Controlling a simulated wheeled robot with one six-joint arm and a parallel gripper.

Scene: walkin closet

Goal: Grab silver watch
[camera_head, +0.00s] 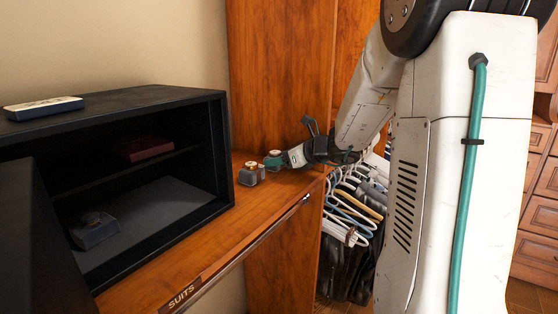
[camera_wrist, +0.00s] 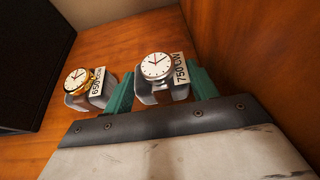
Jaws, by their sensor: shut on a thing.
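The silver watch (camera_wrist: 157,66) has a white dial and sits on a small grey cushion with a price tag reading 750 in the wrist view. My gripper (camera_wrist: 161,88) has its two teal fingers on either side of this cushion, shut on the watch with its stand. In the head view my gripper (camera_head: 280,160) reaches in from the right, low at the wooden shelf, and partly hides the silver watch (camera_head: 275,154). A gold watch (camera_wrist: 78,80) on a similar cushion with a 650 tag stands just left, outside the fingers; it also shows in the head view (camera_head: 250,175).
The wooden shelf (camera_head: 222,232) carries an open black safe (camera_head: 215,150) at left, with boxes inside and a white-blue box (camera_head: 44,108) on top. A wooden panel (camera_head: 268,80) rises behind the watches. Clothes hangers (camera_head: 352,205) hang below right.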

